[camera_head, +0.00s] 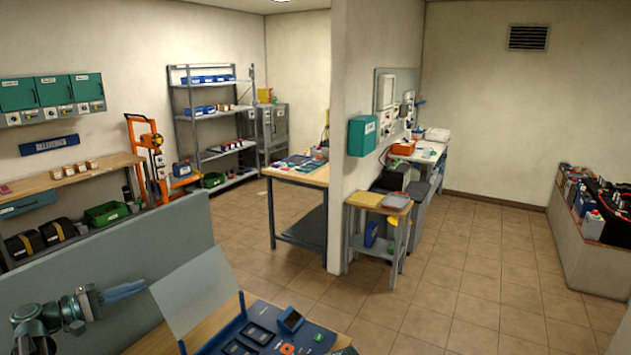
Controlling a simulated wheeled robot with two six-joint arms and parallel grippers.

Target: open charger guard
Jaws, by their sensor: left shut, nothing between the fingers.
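The charger (318,335) is a dark blue unit on a wooden bench at the bottom centre, with dark square bays, an orange mark and a green button on top. Its guard looks like the pale, clear-grey panel (197,288), which stands tilted up at the charger's left side, uncovering the bays. My left gripper (143,287) is at the lower left, just left of the panel. Its blue fingers are together and empty, pointing right, with the tips close to the panel's upper left corner. I cannot tell whether they touch it.
A grey partition (130,262) rises behind my left arm and the bench. A small tilted display (290,319) sits at the charger's back edge. Beyond are a wooden table (313,177), a small side stand (363,199) and a shelf rack (213,152). The tiled floor at right is clear.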

